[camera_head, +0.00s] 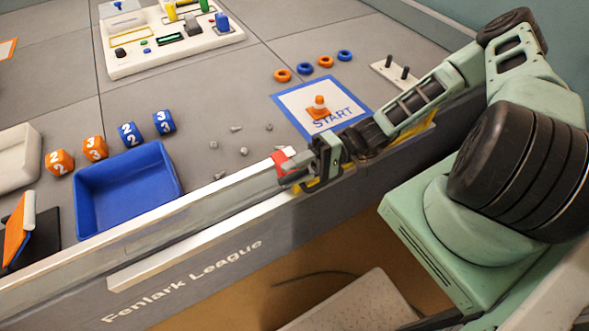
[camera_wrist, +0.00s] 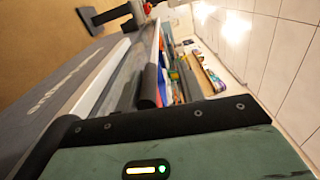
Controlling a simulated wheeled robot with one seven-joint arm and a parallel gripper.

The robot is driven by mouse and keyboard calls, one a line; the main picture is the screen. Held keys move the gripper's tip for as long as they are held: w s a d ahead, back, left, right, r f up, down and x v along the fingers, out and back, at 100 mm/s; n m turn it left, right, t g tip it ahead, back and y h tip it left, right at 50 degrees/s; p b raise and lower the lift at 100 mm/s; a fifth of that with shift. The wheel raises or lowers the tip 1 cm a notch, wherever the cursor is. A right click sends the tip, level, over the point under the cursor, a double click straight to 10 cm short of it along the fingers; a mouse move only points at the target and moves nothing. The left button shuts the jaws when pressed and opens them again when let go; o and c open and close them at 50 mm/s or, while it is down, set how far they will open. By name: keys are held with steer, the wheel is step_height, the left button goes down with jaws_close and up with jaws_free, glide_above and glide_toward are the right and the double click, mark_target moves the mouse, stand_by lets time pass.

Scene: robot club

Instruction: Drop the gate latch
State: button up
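My gripper (camera_head: 296,178) is at the top of the field's near wall (camera_head: 175,225), reaching left along it. A small red piece (camera_head: 283,158) on the wall top is right beside the fingers; it may belong to the latch, but I cannot tell. I cannot make out a latch bar or whether the fingers touch anything. A yellow part (camera_head: 310,187) shows just below the gripper, mostly hidden by it. In the wrist view a dark finger (camera_wrist: 148,88) points along the wall; the finger gap is unclear.
Inside the field are a blue tray (camera_head: 128,190), several numbered blocks (camera_head: 95,148), small grey pieces (camera_head: 236,128), a START mat (camera_head: 345,118) with an orange piece (camera_head: 319,106), and several rings (camera_head: 326,62). A white panel board (camera_head: 170,58) stands at the back.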

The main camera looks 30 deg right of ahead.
steer(key=d+b, duration=0.2)
steer(key=d, duration=1.5)
steer(key=shift+d, duration=0.25)
